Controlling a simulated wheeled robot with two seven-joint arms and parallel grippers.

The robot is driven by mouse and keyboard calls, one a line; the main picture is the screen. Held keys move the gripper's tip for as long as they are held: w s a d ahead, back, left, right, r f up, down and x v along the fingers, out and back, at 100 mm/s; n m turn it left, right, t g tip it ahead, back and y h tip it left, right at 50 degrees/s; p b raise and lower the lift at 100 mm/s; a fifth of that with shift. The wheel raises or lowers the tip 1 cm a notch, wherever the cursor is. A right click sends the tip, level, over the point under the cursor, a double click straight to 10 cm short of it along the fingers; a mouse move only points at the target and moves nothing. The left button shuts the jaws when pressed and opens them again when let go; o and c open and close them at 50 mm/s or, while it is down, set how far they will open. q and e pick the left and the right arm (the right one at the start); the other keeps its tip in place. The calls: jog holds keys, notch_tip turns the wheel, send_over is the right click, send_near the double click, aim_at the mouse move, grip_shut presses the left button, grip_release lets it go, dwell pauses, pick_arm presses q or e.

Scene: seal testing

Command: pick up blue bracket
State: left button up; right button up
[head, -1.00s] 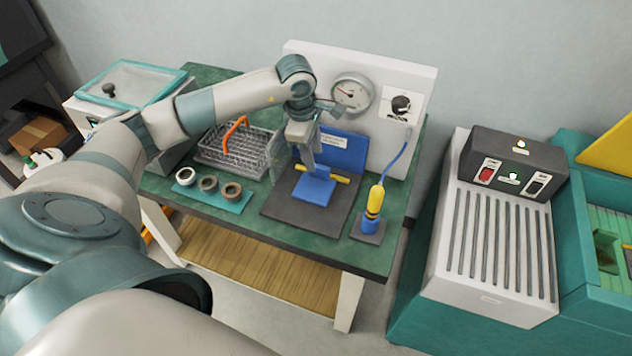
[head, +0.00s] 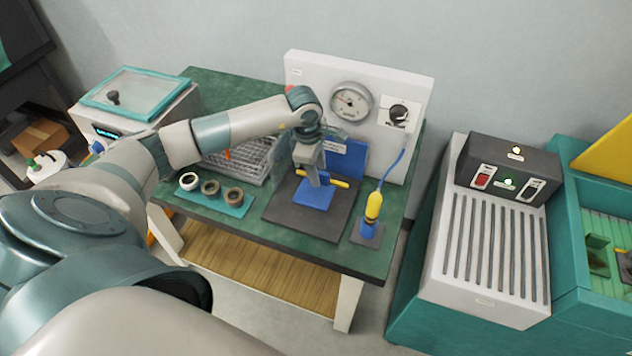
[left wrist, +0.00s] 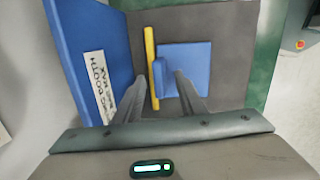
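The blue bracket (head: 313,198) lies on a dark mat on the green table, a flat square plate with a short upright tab. It also shows in the left wrist view (left wrist: 192,62), beside a thin yellow bar (left wrist: 151,55). My left gripper (head: 315,180) points down over the bracket. In the left wrist view my left gripper (left wrist: 164,84) is open, its fingers on either side of the upright tab. A gap shows on the right of the tab; contact on the left is unclear. My right gripper is not in view.
A blue panel (head: 347,157) with a white label stands behind the bracket, before a white gauge board (head: 310,72). A yellow-and-blue tool (head: 372,212) stands to the right. Several rings sit on a teal mat (head: 232,210) at the left, near a wire basket (head: 250,163).

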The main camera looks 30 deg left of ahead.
pick_arm(q)
grip_shut()
jog(key=shift+d, duration=0.1)
dwell(1.4)
